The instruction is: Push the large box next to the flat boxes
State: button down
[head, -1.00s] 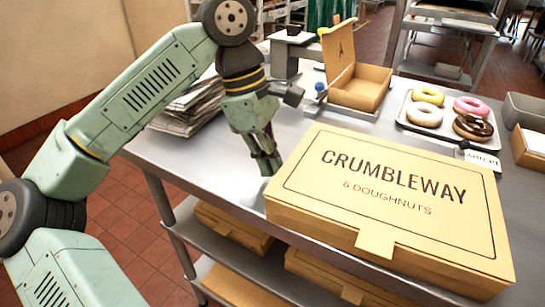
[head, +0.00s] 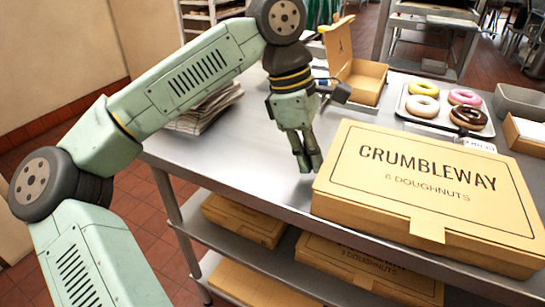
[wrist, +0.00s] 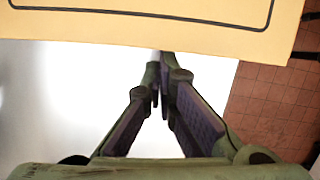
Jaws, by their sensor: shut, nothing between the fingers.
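The large box (head: 420,195), a closed tan carton marked "CRUMBLEWAY 6 DOUGHNUTS", lies flat on the steel table at the front right. Its edge (wrist: 150,28) crosses the top of the wrist view. A stack of flat, folded pieces (head: 207,108), likely the flat boxes, lies at the table's back left, partly hidden behind my arm.
An open small box (head: 358,82) and a doughnut tray (head: 445,108) stand behind the large box. Closed boxes (head: 243,220) lie on the shelf below. Bare tabletop (head: 240,150) lies left of my gripper.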

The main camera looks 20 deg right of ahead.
aim_at(407, 168)
jog(key=s+d+b, duration=0.1)
jog(key=s+d, duration=1)
jog(key=d, duration=0.1)
jog(key=shift+s, duration=0.2)
